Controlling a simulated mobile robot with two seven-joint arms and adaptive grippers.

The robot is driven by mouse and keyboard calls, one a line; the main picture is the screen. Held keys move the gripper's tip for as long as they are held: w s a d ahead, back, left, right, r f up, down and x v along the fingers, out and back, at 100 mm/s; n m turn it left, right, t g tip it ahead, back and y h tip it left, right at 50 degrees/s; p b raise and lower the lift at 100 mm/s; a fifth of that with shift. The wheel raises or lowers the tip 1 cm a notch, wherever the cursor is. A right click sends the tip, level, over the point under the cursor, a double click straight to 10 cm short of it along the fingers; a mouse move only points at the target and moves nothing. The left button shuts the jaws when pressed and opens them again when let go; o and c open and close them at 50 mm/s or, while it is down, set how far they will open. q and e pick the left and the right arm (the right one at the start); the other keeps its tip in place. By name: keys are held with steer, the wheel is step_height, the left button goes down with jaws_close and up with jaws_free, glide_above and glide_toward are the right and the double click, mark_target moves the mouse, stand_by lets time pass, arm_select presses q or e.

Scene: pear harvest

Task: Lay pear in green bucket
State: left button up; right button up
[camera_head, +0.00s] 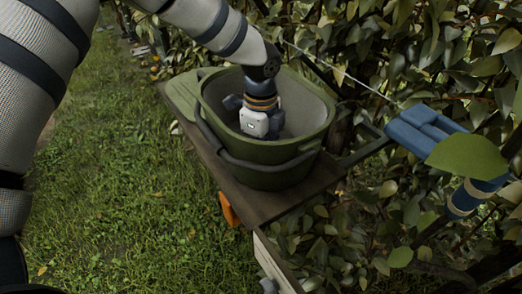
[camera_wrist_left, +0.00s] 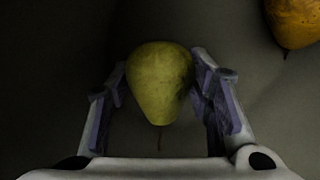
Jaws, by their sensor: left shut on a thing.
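The green bucket (camera_head: 265,175) stands on a wooden plank in the head view, its mouth open upward. My left gripper reaches down inside it; its fingertips are hidden there by its own white body and wrist. In the left wrist view my left gripper (camera_wrist_left: 160,92) is shut on a yellow-green pear (camera_wrist_left: 158,80), one finger on each side, with the stem end toward the gripper. I cannot tell if this pear touches the bucket floor. Blue parts that look like my right gripper (camera_head: 428,130) show at the right, partly covered by a leaf; their opening is unclear.
Another pear, orange-yellow (camera_wrist_left: 294,22), lies inside the bucket at the upper right of the left wrist view. The wooden plank (camera_head: 275,205) runs beneath the bucket. A leafy hedge (camera_head: 380,60) crowds the right side; open grass (camera_head: 110,200) lies to the left.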

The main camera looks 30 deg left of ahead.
arm_select(q)
steer(key=shift+f, duration=0.15)
steer(key=o, duration=1.3)
